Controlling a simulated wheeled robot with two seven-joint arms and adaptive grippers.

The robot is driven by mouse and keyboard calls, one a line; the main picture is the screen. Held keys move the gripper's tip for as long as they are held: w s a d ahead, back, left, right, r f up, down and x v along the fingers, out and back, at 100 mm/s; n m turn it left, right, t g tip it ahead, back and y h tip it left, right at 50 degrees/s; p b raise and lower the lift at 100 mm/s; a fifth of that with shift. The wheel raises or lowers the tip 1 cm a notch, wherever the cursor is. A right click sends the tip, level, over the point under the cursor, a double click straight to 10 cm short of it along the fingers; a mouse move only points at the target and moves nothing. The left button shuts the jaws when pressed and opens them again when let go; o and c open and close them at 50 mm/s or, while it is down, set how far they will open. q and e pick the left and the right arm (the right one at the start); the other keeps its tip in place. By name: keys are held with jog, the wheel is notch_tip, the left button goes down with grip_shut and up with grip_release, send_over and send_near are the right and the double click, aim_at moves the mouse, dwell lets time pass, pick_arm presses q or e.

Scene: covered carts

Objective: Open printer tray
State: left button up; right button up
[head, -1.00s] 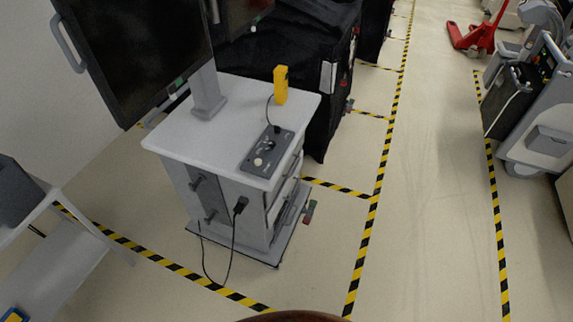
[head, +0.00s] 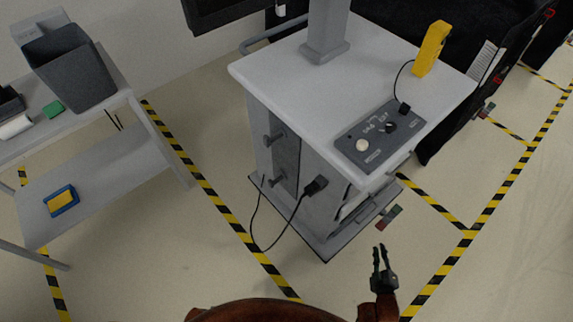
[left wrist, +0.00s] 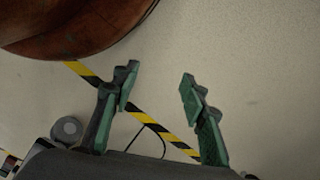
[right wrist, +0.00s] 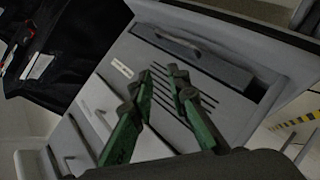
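A grey and white cart (head: 290,75) stands in front of me. Its drawer side (head: 360,205) is seen edge-on in the head view. In the right wrist view that side shows a dark grey panel (right wrist: 225,72) with a bar handle (right wrist: 180,42), probably the printer tray, and it looks closed. Lighter drawer fronts (right wrist: 95,110) with handles are beside it. My right gripper (right wrist: 160,72) is open and empty, apart from the handle; in the head view it (head: 380,251) is in front of the cart's lower right corner. My left gripper (left wrist: 158,76) is open and empty over the floor.
The cart top bears a control box (head: 380,137) and a yellow device (head: 431,48). A cable hangs from the cart's near side. A shelf table (head: 90,175) with a dark bin (head: 70,68) stands at left. Black-covered carts are behind.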

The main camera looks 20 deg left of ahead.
jog(key=w+a+r+n+t+y+b, duration=0.1)
jog(key=w+a+r+n+t+b, duration=0.2)
jog(key=w+r, duration=0.4)
pick_arm(q)
notch_tip(320, 180, up, 8)
jog(key=w+d+b, duration=0.1)
jog(key=w+b, duration=0.1)
jog(key=b, duration=0.2)
pick_arm(e)
jog(key=n+t, duration=0.3)
send_near(385, 190)
jog(key=w, duration=0.3)
pick_arm(q)
jog(key=w+d+f+t+h+b, duration=0.1)
jog(key=w+d+f+t+b, duration=0.1)
jog(key=w+d+f+b, duration=0.1)
jog(key=shift+w+d+f+h, duration=0.35)
jog(key=shift+w+f, duration=0.4)
jog(key=shift+w, duration=0.25)
pick_arm(e)
jog(key=shift+y, duration=0.4)
jog(key=shift+x, duration=3.6)
jog(key=shift+f, duration=0.15)
jog(key=shift+c, duration=0.7)
grip_shut()
